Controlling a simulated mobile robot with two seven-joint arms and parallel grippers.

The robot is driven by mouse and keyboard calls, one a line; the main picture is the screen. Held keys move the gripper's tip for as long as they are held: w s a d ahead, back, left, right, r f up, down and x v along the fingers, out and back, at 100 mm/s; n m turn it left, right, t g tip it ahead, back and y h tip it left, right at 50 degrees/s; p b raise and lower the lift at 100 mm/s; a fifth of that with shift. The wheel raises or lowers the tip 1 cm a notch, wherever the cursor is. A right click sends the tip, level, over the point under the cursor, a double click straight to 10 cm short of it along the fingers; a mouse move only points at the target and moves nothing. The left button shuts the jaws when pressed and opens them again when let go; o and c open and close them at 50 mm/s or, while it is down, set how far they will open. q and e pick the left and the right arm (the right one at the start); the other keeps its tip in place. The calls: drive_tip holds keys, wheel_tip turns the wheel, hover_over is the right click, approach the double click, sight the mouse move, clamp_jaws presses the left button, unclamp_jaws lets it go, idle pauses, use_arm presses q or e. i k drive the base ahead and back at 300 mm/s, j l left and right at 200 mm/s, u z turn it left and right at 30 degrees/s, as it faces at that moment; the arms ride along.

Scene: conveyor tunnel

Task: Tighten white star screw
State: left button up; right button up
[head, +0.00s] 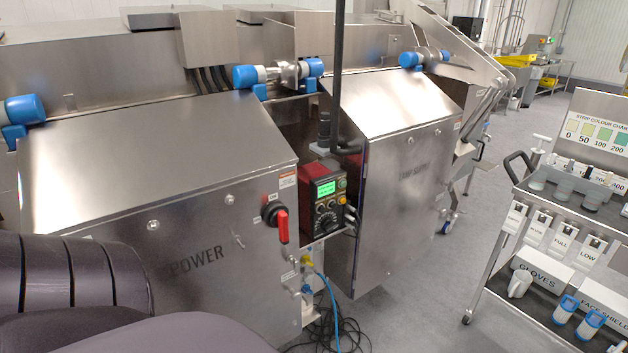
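I cannot make out a white star screw with certainty in the head view. Blue cylinders with white bands (248,76) sit along the top edge of the steel machine, with another at the far left (22,109) and one at the upper right (411,60). Small round metal fasteners (153,225) show on the steel cabinet (120,165). Neither of my grippers is in view. A dark ribbed part of my own body fills the lower left corner and hides part of the cabinet front.
Cables (335,320) lie on the floor below. A cart (535,290) with bottles and boxes stands at right. Grey floor (420,290) between is clear.

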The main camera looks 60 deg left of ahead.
sight(308, 277)
drive_tip(key=i+l+u, duration=0.15)
drive_tip(key=u, duration=0.15)
drive_tip(key=i+l+u, duration=0.15)
drive_tip(key=u, duration=0.15)
drive_tip(key=l+u, duration=0.1)
drive_tip(key=u, duration=1.3)
drive_tip(key=i+l+u, duration=0.7)
drive_tip(key=l+u, duration=0.25)
drive_tip(key=l, duration=0.1)
